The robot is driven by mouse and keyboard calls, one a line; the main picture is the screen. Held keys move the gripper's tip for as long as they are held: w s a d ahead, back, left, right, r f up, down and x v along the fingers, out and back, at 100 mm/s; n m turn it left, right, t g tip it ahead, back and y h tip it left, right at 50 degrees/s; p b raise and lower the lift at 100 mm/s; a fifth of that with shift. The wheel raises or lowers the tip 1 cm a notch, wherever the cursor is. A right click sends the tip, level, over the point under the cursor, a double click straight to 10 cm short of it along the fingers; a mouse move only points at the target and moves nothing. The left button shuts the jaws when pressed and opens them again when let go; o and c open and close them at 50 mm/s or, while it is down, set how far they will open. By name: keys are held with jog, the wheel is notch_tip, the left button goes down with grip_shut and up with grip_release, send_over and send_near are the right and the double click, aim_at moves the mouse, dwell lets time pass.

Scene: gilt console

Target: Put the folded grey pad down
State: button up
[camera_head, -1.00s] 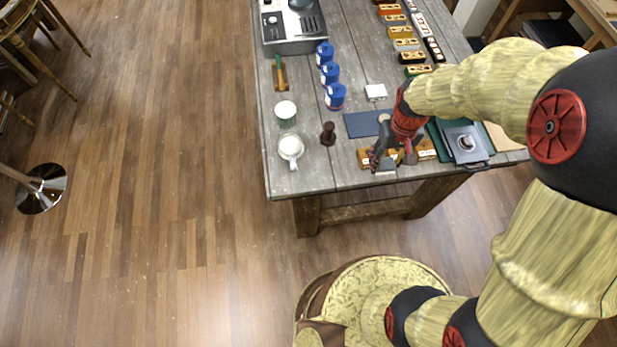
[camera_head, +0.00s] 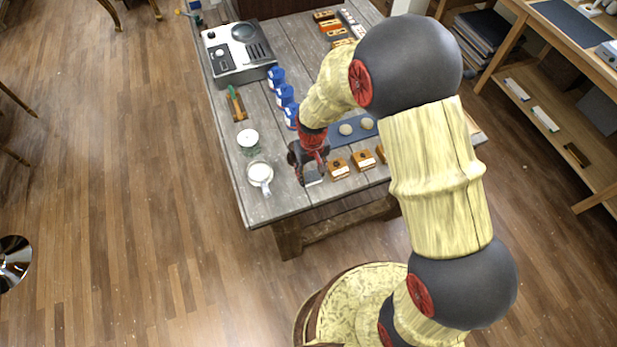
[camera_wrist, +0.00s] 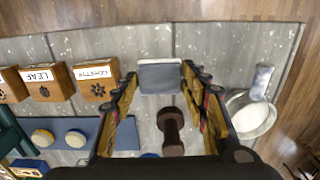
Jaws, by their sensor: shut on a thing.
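The folded grey pad (camera_wrist: 160,77) is gripped between the fingertips of my gripper (camera_wrist: 161,80) in the wrist view. In the head view a small part of the pad (camera_head: 313,179) shows below my gripper (camera_head: 312,172), over the near part of the grey plank table (camera_head: 285,205). I cannot tell whether the pad touches the table. A dark brown tamper-like piece (camera_wrist: 171,130) stands between the fingers in the wrist view, nearer the wrist than the pad; my gripper hides it in the head view.
A pitcher with white contents (camera_head: 259,173) stands left of my gripper, with a cup (camera_head: 247,138) behind it. Labelled wooden boxes (camera_head: 338,168) stand to the right. A blue mat (camera_head: 337,139) with two round pale things lies behind them. Bare planks lie along the near edge.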

aim_at(309, 178)
jog(key=shift+w+a+f, duration=0.3)
jog(key=shift+a+f, duration=0.15)
jog(key=shift+f, duration=1.7)
jog(key=shift+f, duration=0.15)
jog(key=o, duration=1)
notch_tip(309, 178, up, 12)
jog(key=shift+r, duration=0.25)
